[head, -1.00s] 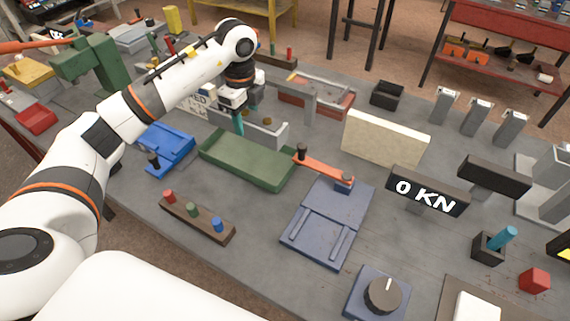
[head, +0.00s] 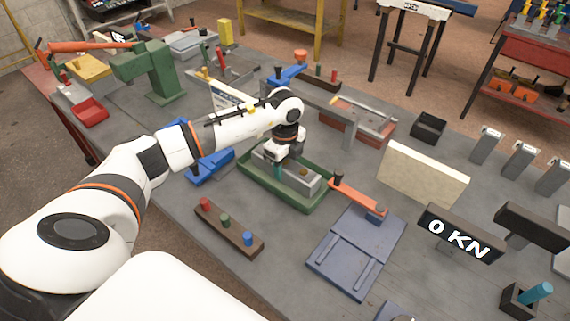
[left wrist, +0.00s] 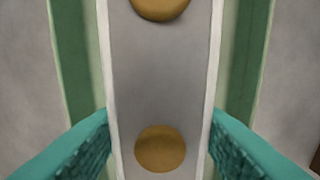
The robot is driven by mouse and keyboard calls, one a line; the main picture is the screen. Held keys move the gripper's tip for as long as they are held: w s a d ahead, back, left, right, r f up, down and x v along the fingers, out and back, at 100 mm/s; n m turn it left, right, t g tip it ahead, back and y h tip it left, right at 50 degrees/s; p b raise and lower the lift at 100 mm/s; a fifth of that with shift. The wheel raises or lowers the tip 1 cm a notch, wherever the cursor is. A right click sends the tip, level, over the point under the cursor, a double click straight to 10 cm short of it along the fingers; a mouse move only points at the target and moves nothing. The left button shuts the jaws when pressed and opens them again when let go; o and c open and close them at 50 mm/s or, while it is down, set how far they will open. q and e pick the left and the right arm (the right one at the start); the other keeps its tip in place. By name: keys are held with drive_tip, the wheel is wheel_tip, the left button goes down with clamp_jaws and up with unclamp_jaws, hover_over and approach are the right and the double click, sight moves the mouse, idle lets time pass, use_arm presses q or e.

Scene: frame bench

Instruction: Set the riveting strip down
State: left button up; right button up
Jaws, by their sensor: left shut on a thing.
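The riveting strip (head: 309,181) is a grey channel with raised side walls and round brass rivet heads. It lies lengthwise within the outline of the green tray (head: 268,193) in the head view; whether it touches the tray floor I cannot tell. My left gripper (head: 279,171) is shut on the strip from above, near its middle. In the left wrist view the teal fingers press on both side walls of the strip (left wrist: 160,75), with green tray walls (left wrist: 245,60) on either side. The arm hides part of the strip. My right gripper is not in view.
A blue fixture (head: 212,167) stands left of the tray. A peg block (head: 229,228) lies in front. Bare bench lies between tray and peg block.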

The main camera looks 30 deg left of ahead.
use_arm(q)
drive_tip(key=o, duration=1.3)
drive_tip(key=shift+f, duration=0.1)
drive_tip(key=shift+r, duration=0.45)
wheel_tip(320, 180, up, 12)
drive_tip(key=b, duration=0.2)
drive_tip(key=shift+f, duration=0.25)
